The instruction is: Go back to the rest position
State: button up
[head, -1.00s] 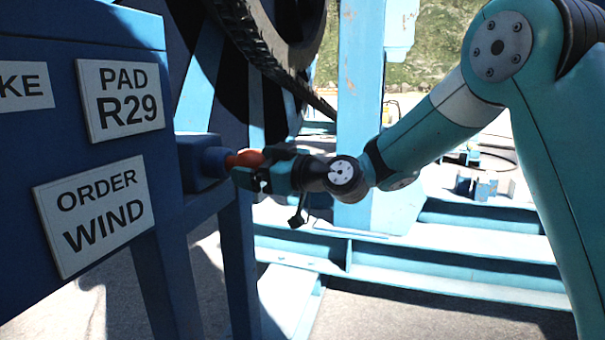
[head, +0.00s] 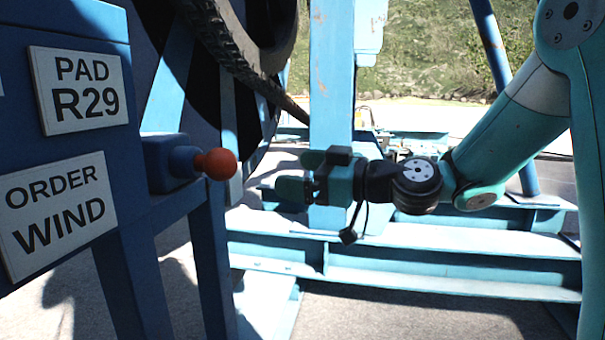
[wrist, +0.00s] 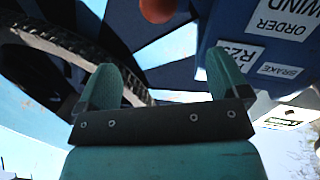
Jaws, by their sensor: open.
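My gripper (head: 292,190) is in the middle of the head view, pointing left, open and empty. Its two fingers stand apart in the wrist view (wrist: 165,88), with nothing between them. An orange-red ball knob (head: 216,164) sticks out to the right from a blue housing (head: 168,162) on the control box. The gripper is clear of the knob, to its right. The knob also shows at the top of the wrist view (wrist: 158,9), beyond the fingertips.
The blue control box (head: 105,150) at left carries signs "PAD R29" (head: 78,90) and "ORDER WIND" (head: 55,213). A large reel (head: 255,50) with thick cable stands behind it. A light-blue post (head: 331,75) and frame beams (head: 430,285) lie behind and below my arm.

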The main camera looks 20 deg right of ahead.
jog(key=shift+a, duration=0.1)
jog(key=s+a+f+g, duration=0.4)
jog(key=s+a+g, duration=0.1)
jog(key=s+a, duration=0.2)
jog(key=s+d+f+m+g+h, duration=0.15)
jog(key=s+f+g+h, duration=0.25)
jog(key=s, duration=0.5)
jog(key=s+f+m+g+h, duration=0.2)
jog(key=s+f+g+h, duration=0.2)
jog(key=s, duration=0.4)
notch_tip(320, 180, up, 30)
jog(key=d+p, duration=0.1)
jog(key=p, duration=2.9)
jog(key=shift+s+m+h, duration=0.3)
jog(key=shift+m, duration=0.05)
